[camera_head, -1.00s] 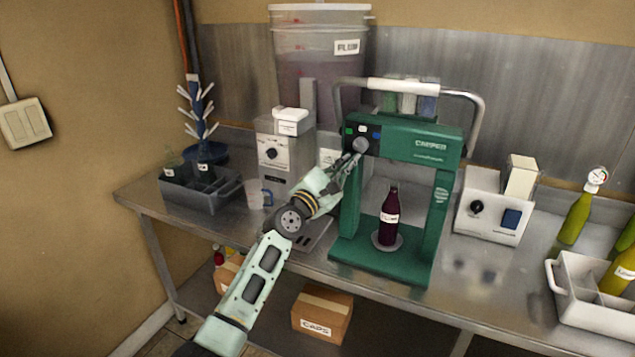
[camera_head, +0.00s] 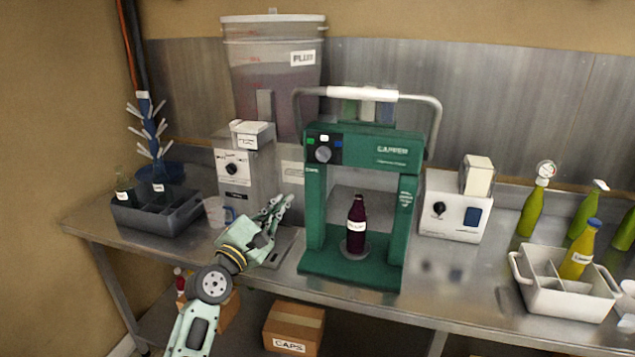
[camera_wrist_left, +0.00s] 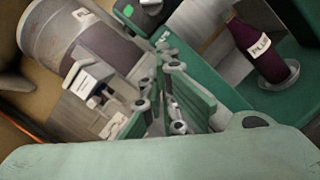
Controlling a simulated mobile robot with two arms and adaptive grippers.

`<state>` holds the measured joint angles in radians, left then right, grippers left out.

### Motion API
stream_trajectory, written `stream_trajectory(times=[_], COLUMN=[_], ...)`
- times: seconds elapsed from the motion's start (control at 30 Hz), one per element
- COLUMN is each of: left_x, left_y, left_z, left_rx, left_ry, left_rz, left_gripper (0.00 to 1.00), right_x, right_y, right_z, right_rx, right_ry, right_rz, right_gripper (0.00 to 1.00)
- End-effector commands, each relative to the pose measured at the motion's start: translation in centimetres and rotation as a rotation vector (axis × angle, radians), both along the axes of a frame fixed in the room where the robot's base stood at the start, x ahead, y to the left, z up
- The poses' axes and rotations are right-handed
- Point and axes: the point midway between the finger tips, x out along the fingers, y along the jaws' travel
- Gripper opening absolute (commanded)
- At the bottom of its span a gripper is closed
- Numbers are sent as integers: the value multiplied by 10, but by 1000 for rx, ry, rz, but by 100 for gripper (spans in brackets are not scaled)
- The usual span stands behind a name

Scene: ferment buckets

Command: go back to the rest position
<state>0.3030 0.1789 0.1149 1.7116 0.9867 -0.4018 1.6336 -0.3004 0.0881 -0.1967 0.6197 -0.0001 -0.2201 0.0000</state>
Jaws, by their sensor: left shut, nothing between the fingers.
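My left gripper (camera_head: 281,205) is shut and empty, in front of the filler machine and left of the green capper (camera_head: 314,215). In the left wrist view its fingers (camera_wrist_left: 167,70) are together, with nothing between them. A dark purple bottle (camera_head: 356,232) with a white label stands upright on the capper's base; it also shows in the left wrist view (camera_wrist_left: 257,50). The filler (camera_head: 236,188) stands behind the gripper, with the plum bucket (camera_head: 274,70) above and behind it. My right gripper is not in view.
A grey crate (camera_head: 160,222) and a clear cup (camera_head: 214,210) stand at the left. A white device (camera_head: 452,211), green bottles (camera_head: 531,214) and a white crate (camera_head: 565,301) with a yellow bottle stand at the right. A caps box (camera_head: 294,326) sits below the table.

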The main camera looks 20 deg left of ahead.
Motion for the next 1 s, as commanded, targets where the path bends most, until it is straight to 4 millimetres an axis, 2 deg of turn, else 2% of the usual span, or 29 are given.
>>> stream_trajectory(times=[0.07,0.13,0.27,0.37,0.4,0.47,0.5,0.6,0.7,0.8,1.0], left_x=[-2,-7,-35,-75,-95,-127,-149,-209,-260,-300,-367], left_y=[-2,-10,-40,-69,-79,-90,-95,-101,-98,-93,-80], left_z=[-3,-13,-62,-117,-140,-172,-191,-233,-260,-275,-289], left_rx=[16,75,355,683,822,1027,1159,1469,1701,1866,2085], left_ry=[5,21,93,163,189,221,240,274,292,297,296], left_rz=[-3,-12,-66,-153,-197,-272,-330,-490,-644,-779,-1020], left_gripper=[0,0,0,0,0,0,0,0,0,0,0], right_x=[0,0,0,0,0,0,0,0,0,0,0], right_y=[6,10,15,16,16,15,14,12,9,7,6], right_z=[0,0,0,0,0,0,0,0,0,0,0], right_rx=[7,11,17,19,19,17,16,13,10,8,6], right_ry=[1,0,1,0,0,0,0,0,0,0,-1], right_rz=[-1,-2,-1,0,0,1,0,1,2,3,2], right_gripper=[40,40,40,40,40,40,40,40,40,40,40])
